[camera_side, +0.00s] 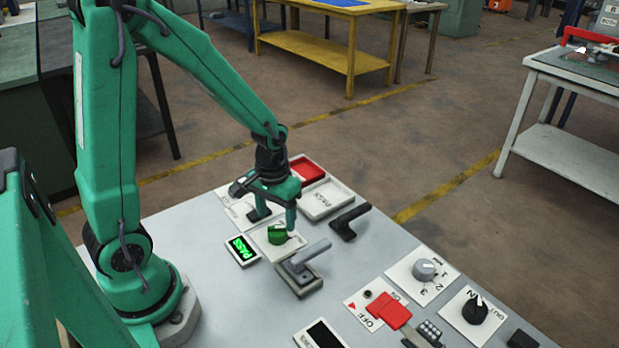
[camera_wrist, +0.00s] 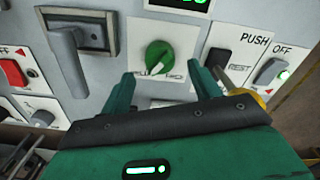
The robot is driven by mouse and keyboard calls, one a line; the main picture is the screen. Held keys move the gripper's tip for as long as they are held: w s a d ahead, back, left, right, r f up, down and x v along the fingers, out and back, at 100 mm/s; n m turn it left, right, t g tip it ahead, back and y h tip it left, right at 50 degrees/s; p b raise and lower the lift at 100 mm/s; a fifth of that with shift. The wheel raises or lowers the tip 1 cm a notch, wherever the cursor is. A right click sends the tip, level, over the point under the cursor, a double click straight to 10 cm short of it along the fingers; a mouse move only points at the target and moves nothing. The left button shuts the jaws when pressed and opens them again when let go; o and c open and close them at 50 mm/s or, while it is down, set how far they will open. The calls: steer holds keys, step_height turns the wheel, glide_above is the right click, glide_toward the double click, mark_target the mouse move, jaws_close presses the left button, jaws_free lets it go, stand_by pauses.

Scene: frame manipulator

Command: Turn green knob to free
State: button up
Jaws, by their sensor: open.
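The green knob (camera_side: 278,235) sits on a white plate on the grey panel. In the wrist view the green knob (camera_wrist: 158,57) shows from above, with its grip bar slanted. The lettering below it is too small to read surely. My gripper (camera_side: 277,212) points down just over the knob in the side view. In the wrist view my gripper's fingers (camera_wrist: 163,84) stand apart, one to each side below the knob, with nothing between them. The fingers look clear of the knob; I cannot tell the exact height.

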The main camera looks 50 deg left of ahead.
mark_target(277, 227)
steer(key=shift+f, duration=2.25)
steer(key=c, duration=1)
